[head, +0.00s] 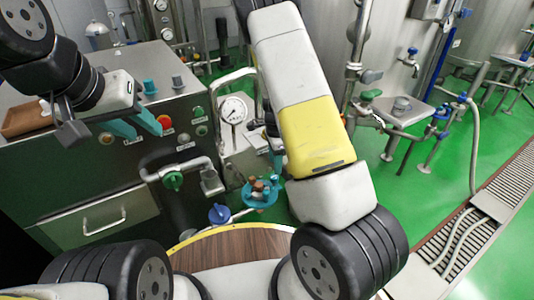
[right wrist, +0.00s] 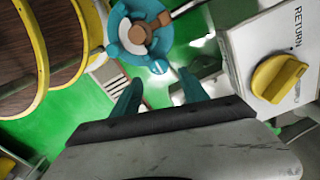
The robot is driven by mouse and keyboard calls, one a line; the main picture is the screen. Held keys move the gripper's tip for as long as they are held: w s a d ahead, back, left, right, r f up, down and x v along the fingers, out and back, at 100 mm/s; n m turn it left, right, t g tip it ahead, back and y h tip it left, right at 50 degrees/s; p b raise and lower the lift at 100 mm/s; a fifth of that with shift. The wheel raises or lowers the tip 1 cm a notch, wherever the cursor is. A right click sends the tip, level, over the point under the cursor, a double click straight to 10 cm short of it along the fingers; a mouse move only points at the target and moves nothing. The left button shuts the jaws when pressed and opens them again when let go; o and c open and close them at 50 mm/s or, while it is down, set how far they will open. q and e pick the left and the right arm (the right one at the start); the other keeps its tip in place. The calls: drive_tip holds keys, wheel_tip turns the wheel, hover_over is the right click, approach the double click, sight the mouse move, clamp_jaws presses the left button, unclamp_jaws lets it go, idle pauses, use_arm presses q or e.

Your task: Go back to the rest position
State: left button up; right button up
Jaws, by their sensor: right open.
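My left gripper (head: 134,124) is at the left in the head view, in front of the steel control cabinet (head: 60,170). Its two teal fingers are apart with nothing visible between them. My right arm reaches up and away through the middle of the head view, and its gripper cannot be made out clearly there. In the right wrist view my right gripper (right wrist: 159,92) is open, its teal fingers apart and empty. Beyond the fingers lie a blue round fitting with a brown centre (right wrist: 140,34) and the green floor.
A white box with a yellow knob (right wrist: 278,78) marked RETURN is close on the right in the wrist view. A pressure gauge (head: 234,110) and pipework stand beside the cabinet. Steel tanks (head: 480,40) stand at the back right. Green floor (head: 440,190) is open at right, beside a drain grate (head: 505,190).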

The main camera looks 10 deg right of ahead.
drive_tip(key=shift+r, duration=0.7)
drive_tip(key=shift+a+r, duration=0.1)
drive_tip(key=shift+r, duration=0.2)
drive_tip(key=s+a+r+n+t+y, duration=0.15)
drive_tip(key=s+r+n, duration=0.25)
drive_tip(key=r, duration=0.7)
drive_tip(key=s+a+r+n+t+y, duration=0.15)
drive_tip(key=s+r+n, duration=0.3)
drive_tip(key=r, duration=0.65)
drive_tip(key=s+r+n+t, duration=0.3)
drive_tip(key=s+r+n, duration=0.6)
drive_tip(key=s, duration=0.7)
drive_tip(key=shift+d+r+h, duration=0.4)
drive_tip(key=shift+r, duration=0.65)
